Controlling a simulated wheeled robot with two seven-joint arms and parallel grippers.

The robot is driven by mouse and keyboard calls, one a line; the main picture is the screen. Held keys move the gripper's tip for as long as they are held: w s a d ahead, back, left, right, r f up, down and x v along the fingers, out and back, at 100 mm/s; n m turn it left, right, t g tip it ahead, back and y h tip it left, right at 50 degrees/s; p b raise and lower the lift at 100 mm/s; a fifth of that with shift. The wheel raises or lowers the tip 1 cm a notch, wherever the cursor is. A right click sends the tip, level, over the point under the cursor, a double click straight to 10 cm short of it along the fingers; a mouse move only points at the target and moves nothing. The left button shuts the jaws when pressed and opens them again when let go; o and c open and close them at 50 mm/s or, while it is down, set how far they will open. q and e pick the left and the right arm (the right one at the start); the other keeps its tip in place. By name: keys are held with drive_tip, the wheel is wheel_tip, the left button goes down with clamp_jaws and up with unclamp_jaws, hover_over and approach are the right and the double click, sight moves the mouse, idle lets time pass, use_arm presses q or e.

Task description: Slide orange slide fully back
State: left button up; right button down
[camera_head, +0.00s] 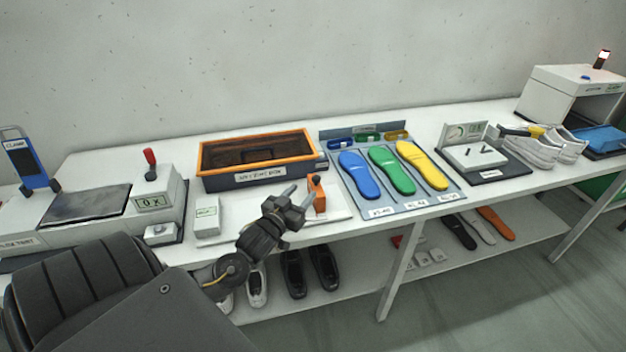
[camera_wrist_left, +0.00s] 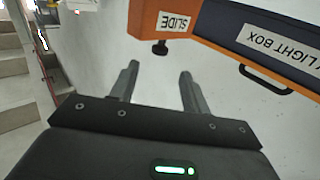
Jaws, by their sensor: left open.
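The orange slide (camera_head: 317,192) is a small upright orange block at the front right of the light box, near the table's front edge. In the left wrist view the slide (camera_wrist_left: 150,20) bears a white SLIDE label and has a black knob (camera_wrist_left: 160,47) on its near side. My left gripper (camera_head: 299,194) is open and empty, just left of the slide. In the left wrist view its fingers (camera_wrist_left: 158,72) point toward the knob, with a gap left and nothing between them. My right gripper is not in view.
The dark light box (camera_head: 240,180) with an orange rim stands behind the gripper. A small white box (camera_head: 207,217) stands to its left. A rack of coloured insoles (camera_head: 391,170) lies right of the slide. Shoes (camera_head: 293,273) stand on the lower shelf.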

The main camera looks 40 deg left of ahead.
sight(314, 180)
use_arm(q)
drive_tip(key=w, duration=0.3)
drive_tip(key=w+a, duration=0.1)
drive_tip(key=shift+w+r+p, duration=0.1)
drive_tip(key=shift+w+p, duration=0.3)
drive_tip(key=shift+w, duration=0.8)
clamp_jaws()
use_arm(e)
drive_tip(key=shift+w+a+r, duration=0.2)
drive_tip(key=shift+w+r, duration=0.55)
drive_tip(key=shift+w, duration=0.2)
